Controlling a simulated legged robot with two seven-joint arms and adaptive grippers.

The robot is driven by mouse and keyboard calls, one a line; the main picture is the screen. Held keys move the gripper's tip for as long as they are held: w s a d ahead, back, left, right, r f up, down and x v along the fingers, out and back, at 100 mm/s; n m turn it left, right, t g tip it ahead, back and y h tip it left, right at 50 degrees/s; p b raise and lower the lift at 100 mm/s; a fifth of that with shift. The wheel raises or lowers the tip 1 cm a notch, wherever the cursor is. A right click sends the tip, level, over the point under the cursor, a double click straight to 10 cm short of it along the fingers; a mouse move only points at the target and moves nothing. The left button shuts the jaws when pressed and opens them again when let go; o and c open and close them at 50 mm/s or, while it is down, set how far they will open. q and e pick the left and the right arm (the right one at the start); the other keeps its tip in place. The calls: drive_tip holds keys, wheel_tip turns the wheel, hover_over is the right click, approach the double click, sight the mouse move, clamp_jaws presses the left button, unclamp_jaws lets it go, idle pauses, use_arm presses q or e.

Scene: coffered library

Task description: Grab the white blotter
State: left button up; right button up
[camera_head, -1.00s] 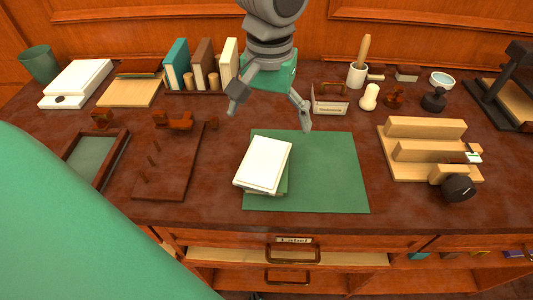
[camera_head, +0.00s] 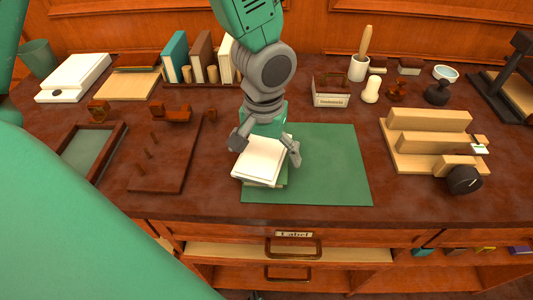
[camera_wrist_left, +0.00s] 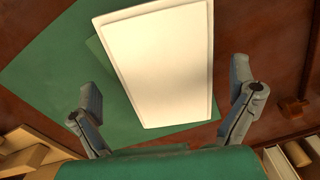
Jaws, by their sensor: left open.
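The white blotter (camera_head: 259,160) is a flat white slab on top of a small stack with a green layer, lying at the left part of the green desk mat (camera_head: 330,165). My left gripper (camera_head: 266,150) is open just above the blotter, with one finger near each side of it in the head view. In the left wrist view the blotter (camera_wrist_left: 158,60) lies between and beyond the open fingers, and I see no contact. The gripper hides the blotter's far edge in the head view. My right gripper is not in view.
A dark wooden rack (camera_head: 168,160) with pegs stands left of the mat. A stepped wooden block (camera_head: 430,140) with a black knob is at the right. Books (camera_head: 202,55), a labelled box (camera_head: 331,92) and stamps line the back. The mat's right part is clear.

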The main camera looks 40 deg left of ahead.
use_arm(q)
drive_tip(key=shift+s+a, duration=0.1)
drive_tip(key=shift+a, duration=0.25)
drive_tip(key=c, duration=1.3)
